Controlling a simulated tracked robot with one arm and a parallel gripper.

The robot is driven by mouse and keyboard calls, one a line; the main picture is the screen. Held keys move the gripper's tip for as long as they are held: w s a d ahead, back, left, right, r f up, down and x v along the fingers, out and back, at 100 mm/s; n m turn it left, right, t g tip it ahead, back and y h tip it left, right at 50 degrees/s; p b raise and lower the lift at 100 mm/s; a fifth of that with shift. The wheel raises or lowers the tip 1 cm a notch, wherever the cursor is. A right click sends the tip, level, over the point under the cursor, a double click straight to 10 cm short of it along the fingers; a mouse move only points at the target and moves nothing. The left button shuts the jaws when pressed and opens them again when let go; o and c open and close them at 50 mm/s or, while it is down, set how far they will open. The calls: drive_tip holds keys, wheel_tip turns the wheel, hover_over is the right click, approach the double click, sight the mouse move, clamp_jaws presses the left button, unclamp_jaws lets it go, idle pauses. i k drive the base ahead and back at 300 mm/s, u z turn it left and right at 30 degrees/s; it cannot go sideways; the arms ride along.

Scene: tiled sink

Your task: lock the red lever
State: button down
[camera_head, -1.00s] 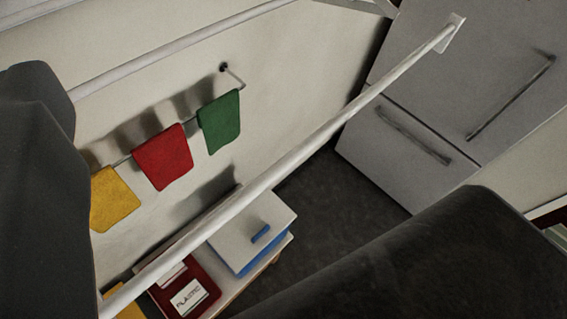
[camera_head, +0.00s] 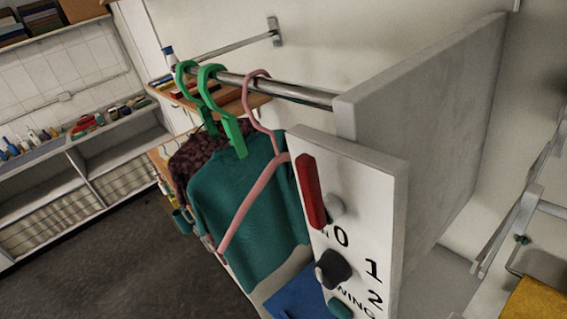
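The red lever (camera_head: 310,191) is a narrow upright bar on the face of a white panel (camera_head: 372,190), near its upper left edge. It tilts slightly, its top leaning left.
Clothes, including a teal shirt (camera_head: 246,215), hang from a metal rail (camera_head: 280,88) left of the panel. A shelf unit (camera_head: 80,165) stands at far left. Dark floor (camera_head: 120,265) is open at lower left. White rails (camera_head: 530,215) and a yellow cloth (camera_head: 535,300) are at right.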

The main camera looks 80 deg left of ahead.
sight(321, 211)
drive_tip(key=k, duration=1.1)
drive_tip(key=u, duration=0.5)
drive_tip(key=i, duration=0.6)
drive_tip(key=z, duration=0.55)
drive_tip(key=k, duration=0.35)
drive_tip(key=u, duration=0.1)
